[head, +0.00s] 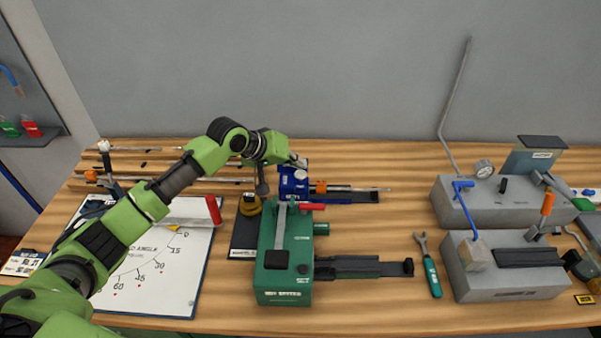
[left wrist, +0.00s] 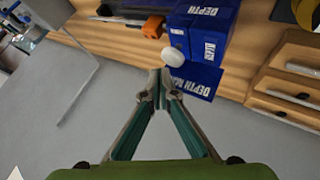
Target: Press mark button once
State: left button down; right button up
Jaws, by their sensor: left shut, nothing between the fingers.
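The mark button is a white round cap (left wrist: 172,56) on the blue depth-mark block (left wrist: 207,32) in the left wrist view. In the head view the blue block (head: 291,184) sits behind the green notcher-like machine. My left gripper (head: 301,162) is above the block in the head view. In the left wrist view its fingers (left wrist: 161,80) are together and empty, with their tips beside the white button's edge. I cannot tell whether they touch it. My right gripper is not in view.
The green machine (head: 285,260) with a red-tipped lever stands in front of the block. A white angle sheet (head: 155,275) lies left, under my arm. Grey fixtures (head: 500,205) stand right, beside a green-handled wrench (head: 432,276).

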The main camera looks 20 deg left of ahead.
pick_arm(q)
jog(key=shift+f, duration=0.15)
jog(key=shift+f, duration=0.25)
jog(key=shift+f, duration=0.25)
dwell(0.3)
jog(key=shift+f, duration=0.6)
dwell(0.4)
jog(key=shift+r+p, duration=1.15)
jog(key=shift+p, duration=0.05)
